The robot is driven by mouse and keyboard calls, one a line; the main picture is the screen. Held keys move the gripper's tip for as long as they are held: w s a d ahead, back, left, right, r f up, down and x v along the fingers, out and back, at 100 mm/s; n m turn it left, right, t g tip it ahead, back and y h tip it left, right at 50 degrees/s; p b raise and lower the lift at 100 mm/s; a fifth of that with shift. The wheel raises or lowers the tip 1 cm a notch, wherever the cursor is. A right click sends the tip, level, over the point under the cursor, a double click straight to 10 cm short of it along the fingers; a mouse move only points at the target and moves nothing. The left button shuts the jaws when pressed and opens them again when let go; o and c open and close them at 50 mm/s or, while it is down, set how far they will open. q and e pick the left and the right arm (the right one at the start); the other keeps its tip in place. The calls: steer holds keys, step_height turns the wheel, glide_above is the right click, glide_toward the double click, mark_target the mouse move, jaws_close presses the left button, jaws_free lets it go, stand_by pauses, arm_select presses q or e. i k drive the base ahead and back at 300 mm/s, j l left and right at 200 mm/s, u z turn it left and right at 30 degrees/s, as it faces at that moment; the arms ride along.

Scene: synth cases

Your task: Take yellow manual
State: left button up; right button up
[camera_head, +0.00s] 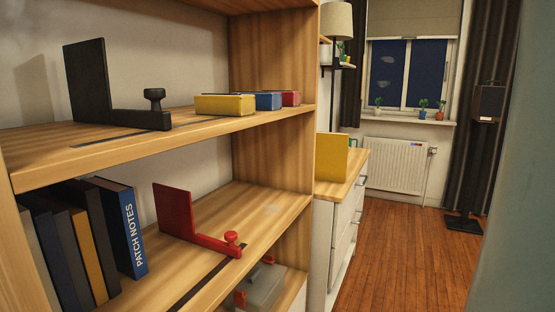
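Three yellow things show. A thin book with a yellow-orange spine (88,254) stands upright in the row on the lower shelf, between dark books. An upright yellow flat piece (331,157) stands on the white dresser beyond the shelf unit. A yellow block-like box (225,104) lies on the upper shelf. I cannot read a title on any of them, so I cannot tell which is the manual. Neither of my grippers is in view.
A blue PATCH NOTES book (122,227) leans beside the row. A red bookend (183,218) stands on the lower shelf (262,212), a black one (92,88) on the upper shelf. The wooden floor (405,255) right of the dresser (347,210) is clear.

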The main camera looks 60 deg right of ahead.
mark_target(331, 151)
steer(key=k+l+z, duration=0.2)
steer(key=k+z, duration=0.25)
steer(key=k+l+z, duration=0.35)
steer(key=z, duration=1.05)
steer(key=i+l+z, duration=0.1)
steer(key=i+z, duration=0.35)
steer(key=i, duration=0.2)
steer(key=i+l+z, duration=0.15)
steer(key=i+z, duration=0.2)
steer(key=i, duration=0.55)
steer(key=i+j+z, duration=0.1)
steer(key=i+z, duration=0.2)
steer(key=i, duration=0.65)
steer(key=i+u, duration=0.35)
steer(key=i+l+u, duration=0.2)
steer(key=i+u, duration=0.15)
steer(key=i+l+u, duration=0.35)
steer(key=k+j, duration=0.05)
steer(key=j, duration=0.05)
